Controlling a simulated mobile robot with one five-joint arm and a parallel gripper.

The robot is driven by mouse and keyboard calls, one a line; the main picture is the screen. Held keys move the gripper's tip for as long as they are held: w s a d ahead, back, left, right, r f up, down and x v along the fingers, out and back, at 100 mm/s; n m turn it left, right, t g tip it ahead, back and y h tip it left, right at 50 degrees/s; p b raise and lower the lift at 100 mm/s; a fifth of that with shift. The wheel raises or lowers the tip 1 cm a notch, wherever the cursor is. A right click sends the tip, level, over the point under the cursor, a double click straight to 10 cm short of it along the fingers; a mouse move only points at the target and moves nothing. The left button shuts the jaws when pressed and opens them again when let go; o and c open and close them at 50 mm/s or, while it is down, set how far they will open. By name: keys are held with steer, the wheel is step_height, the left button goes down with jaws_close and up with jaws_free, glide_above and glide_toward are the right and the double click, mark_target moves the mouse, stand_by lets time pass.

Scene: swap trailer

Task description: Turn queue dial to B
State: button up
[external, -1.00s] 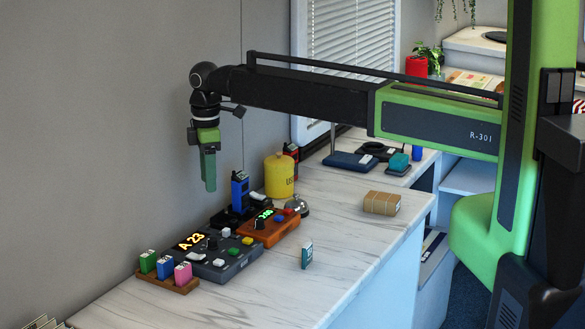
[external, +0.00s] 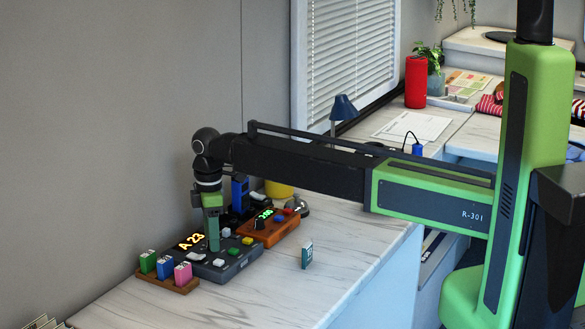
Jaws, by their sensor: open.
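The dark grey queue console (external: 238,262) lies on the counter, and its yellow display (external: 190,241) reads A 23. Pale, green and yellow buttons sit on its top. My gripper (external: 213,247) points straight down over the middle of the console, with its green fingers at the spot of the black dial. The fingers hide the dial, so I cannot see where it points or whether they touch it. My gripper is open, though the gap between its fingers does not show from this side.
A wooden holder (external: 170,281) with green, blue and pink blocks stands at the console's left. An orange-brown box (external: 277,234) with a green display is at its right, with a blue handset (external: 240,192) behind. A small teal packet (external: 307,254) stands in front; the counter around it is clear.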

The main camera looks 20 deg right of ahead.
jaws_close()
steer(key=shift+m, duration=0.3)
steer(key=m, duration=0.3)
steer(key=shift+m, duration=0.4)
steer(key=m, duration=0.4)
steer(key=shift+m, duration=0.3)
stand_by(0.4)
